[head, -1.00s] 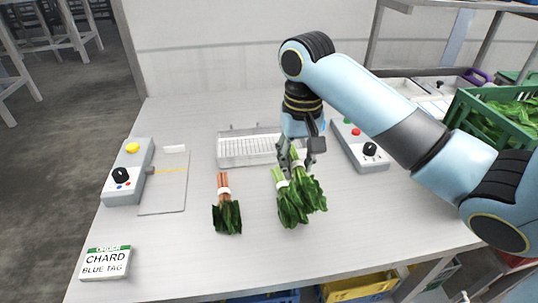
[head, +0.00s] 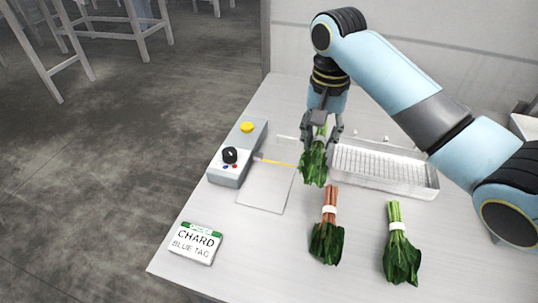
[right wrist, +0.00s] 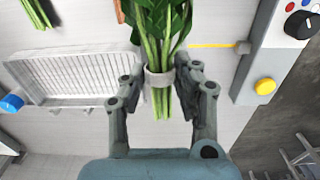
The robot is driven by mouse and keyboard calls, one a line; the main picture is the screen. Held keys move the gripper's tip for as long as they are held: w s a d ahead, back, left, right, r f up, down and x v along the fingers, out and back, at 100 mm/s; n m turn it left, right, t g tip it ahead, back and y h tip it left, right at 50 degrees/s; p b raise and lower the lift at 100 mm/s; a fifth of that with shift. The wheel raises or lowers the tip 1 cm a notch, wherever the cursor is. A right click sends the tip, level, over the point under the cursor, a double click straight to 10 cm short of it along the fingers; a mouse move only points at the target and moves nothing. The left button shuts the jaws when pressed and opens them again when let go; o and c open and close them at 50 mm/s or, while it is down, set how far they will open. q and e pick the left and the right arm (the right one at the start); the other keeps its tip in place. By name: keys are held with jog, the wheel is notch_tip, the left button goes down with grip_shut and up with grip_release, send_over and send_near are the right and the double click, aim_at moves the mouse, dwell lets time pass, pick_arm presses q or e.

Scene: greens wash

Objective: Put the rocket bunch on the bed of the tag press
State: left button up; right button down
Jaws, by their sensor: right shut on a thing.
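My right gripper (head: 322,128) is shut on the rocket bunch (head: 314,166), a green leafy bunch. In the right wrist view the fingers close around the white band (right wrist: 159,79), with green stems on both sides of it. The bunch hangs leaves down, between the bed and the wire tray in the head view. The tag press (head: 238,152) has a grey box with a yellow button and black knob. Its flat pale bed (head: 262,194) is bare apart from a thin yellow strip across its far part. My left gripper is not in view.
The wire tray (head: 385,168) lies right of the held bunch. A red-stemmed bunch (head: 327,240) and another green bunch (head: 400,256) lie nearer the front. A CHARD BLUE TAG sign (head: 196,243) stands at the front left corner, near the table edge.

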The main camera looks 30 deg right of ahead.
send_over(280, 162)
notch_tip(280, 162, down, 5)
jog(key=shift+s+f, duration=0.15)
jog(key=shift+a+f, duration=0.1)
jog(key=shift+f, duration=1.95)
jog(key=shift+f+b, duration=0.2)
jog(key=shift+b, duration=0.1)
jog(key=c, duration=1)
grip_release()
